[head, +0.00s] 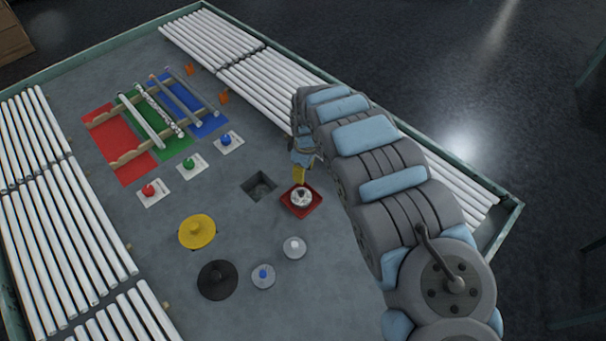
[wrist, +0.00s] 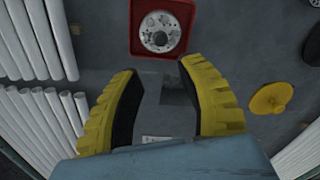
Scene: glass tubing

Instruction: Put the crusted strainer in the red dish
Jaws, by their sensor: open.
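The red dish (head: 302,215) is a small square tray right of the middle of the table. A round, pale grey strainer with dark blotches (head: 301,198) lies in it. In the wrist view the dish (wrist: 135,32) is at the top, with the round speckled strainer (wrist: 159,32) inside its rim. My gripper (wrist: 160,70) is open, its yellow ridged fingers apart with nothing between them. In the head view its yellow fingertip (head: 299,175) shows just behind the dish. My arm hides part of the gripper there.
A square hole (head: 259,186) lies left of the dish. Grey discs with a white knob (head: 294,247) and a blue knob (head: 263,274), a black disc (head: 217,281) and a yellow disc (head: 197,232) lie in front. White tubes (head: 240,60) line the table edges.

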